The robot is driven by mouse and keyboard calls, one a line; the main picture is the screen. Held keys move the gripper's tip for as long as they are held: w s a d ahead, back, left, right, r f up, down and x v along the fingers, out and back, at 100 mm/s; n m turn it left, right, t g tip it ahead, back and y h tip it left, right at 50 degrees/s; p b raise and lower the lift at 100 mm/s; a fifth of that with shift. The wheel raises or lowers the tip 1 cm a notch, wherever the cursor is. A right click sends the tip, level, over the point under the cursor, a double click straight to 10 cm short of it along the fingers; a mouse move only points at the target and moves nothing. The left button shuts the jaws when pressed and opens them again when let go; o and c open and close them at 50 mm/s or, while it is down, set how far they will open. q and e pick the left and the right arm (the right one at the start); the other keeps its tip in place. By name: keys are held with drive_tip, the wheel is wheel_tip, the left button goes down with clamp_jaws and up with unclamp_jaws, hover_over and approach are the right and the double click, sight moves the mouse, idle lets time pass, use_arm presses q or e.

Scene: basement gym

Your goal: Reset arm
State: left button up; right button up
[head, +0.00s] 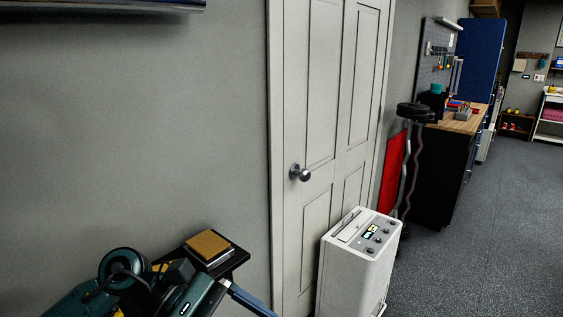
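Dark teal and black jointed parts (186,296) with a looped cable fill the lower left corner. I cannot tell from this view whether they belong to my arm or to a machine there.
A black stand holds a flat tan-topped block (208,246) by the wall. A white panelled door (318,130) with a round knob is shut. A white wheeled appliance (357,262) stands before it. A workbench (452,122) lies beyond. The speckled floor (490,240) at right is clear.

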use_arm(q)
drive_tip(key=w+d+r+n+t+h, duration=0.3)
drive_tip(key=n+t+h, duration=0.65)
drive_tip(key=n, duration=0.85)
drive_tip(key=a+f+n+t+y, duration=0.3)
drive_tip(key=f+n+t+y, duration=0.15)
drive_tip(key=n, duration=0.55)
drive_tip(key=w+a+f+n+t+y, duration=0.1)
drive_tip(key=a+f+n+t+y, duration=0.2)
drive_tip(key=f+n+y, duration=0.55)
drive_tip(key=a+f+n+t+y, duration=0.2)
drive_tip(key=a+f+n+t, duration=0.1)
drive_tip(key=n, duration=1)
drive_tip(key=s+a+f+n+g+y, duration=0.2)
drive_tip(key=s+f+n+g, duration=0.3)
drive_tip(key=s+f+n, duration=0.3)
wheel_tip(320, 180, down, 5)
drive_tip(key=shift+s+a+r+g+y, duration=0.2)
drive_tip(key=shift+s+g+y, duration=0.1)
drive_tip(key=shift+s+y, duration=0.35)
use_arm(e)
drive_tip(key=shift+s+d+f, duration=0.15)
drive_tip(key=shift+s+f, duration=0.05)
drive_tip(key=shift+s, duration=0.05)
use_arm(q)
drive_tip(key=shift+w, duration=0.1)
use_arm(e)
drive_tip(key=shift+w, duration=0.1)
